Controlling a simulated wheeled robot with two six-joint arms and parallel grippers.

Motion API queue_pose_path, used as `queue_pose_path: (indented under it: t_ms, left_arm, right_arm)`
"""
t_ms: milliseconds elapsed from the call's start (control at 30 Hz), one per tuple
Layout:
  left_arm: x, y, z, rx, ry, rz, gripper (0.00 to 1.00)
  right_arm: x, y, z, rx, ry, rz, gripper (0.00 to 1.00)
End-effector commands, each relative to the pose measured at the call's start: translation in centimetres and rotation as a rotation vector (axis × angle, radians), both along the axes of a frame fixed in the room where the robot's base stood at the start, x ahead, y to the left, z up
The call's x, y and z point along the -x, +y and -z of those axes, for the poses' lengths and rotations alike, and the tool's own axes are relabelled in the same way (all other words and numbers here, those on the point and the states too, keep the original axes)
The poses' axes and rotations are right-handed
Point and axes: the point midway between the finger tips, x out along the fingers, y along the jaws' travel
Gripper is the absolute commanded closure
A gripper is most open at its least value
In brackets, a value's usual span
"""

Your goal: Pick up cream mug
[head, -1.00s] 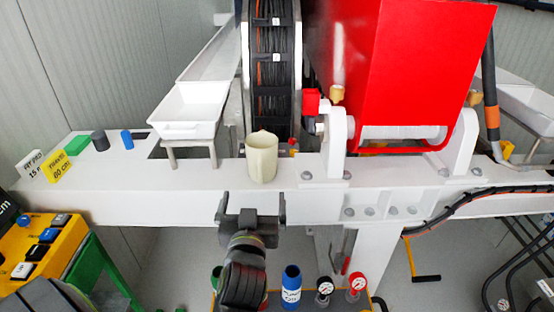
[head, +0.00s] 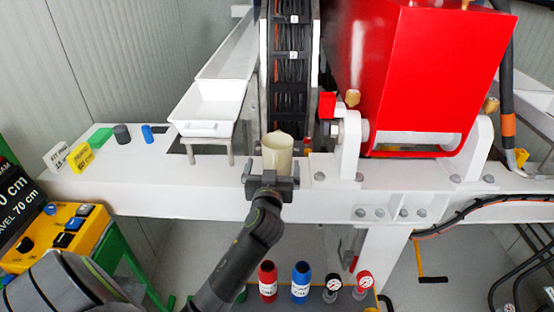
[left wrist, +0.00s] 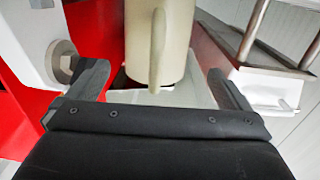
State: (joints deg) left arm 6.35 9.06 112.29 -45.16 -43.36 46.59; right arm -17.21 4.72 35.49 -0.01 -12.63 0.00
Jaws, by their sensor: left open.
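The cream mug (head: 278,150) stands upright on the white beam (head: 130,180), in front of the dark cable track. In the left wrist view the mug (left wrist: 175,50) is at the top centre, with its handle toward the camera. My left gripper (head: 272,178) is open, with its fingers at the near side of the mug. In the left wrist view the fingers (left wrist: 160,85) are spread wide, one on each side of the mug's line, and nothing is clamped between them. The lower part of the mug is hidden by the gripper in the head view. My right gripper is not in view.
A white tray (head: 205,118) on a stand is left of the mug. A red housing (head: 435,75) and white bracket (head: 349,145) are to the right. Small green (head: 101,137), grey (head: 122,133) and blue (head: 147,133) pieces lie on the beam's left.

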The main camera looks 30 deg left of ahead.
Motion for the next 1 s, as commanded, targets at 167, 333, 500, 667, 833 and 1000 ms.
queue_pose_path:
  t_ms: [167, 333, 500, 667, 833, 1000]
  left_arm:
    - [-1.9, 0.6, -0.4, -0.003, 0.001, 0.000, 0.00]
    - [-3.7, 1.4, -0.2, -0.003, 0.002, 0.001, 0.00]
    - [-4.5, 1.9, 0.0, -0.001, 0.000, 0.001, 0.00]
    - [-4.6, 1.9, 0.1, 0.000, 0.000, 0.002, 0.00]
    - [-4.5, 1.9, 0.1, 0.000, 0.000, 0.002, 0.12]
    - [-4.5, 1.9, 0.1, 0.000, 0.000, 0.002, 0.34]
  right_arm:
    - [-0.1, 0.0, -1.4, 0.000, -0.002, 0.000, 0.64]
    - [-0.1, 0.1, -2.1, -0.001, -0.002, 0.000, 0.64]
    - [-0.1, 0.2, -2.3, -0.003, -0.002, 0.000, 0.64]
    - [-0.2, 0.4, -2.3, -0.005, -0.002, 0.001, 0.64]
    - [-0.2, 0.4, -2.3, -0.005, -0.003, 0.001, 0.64]
    - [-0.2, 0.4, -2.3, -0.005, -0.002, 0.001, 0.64]
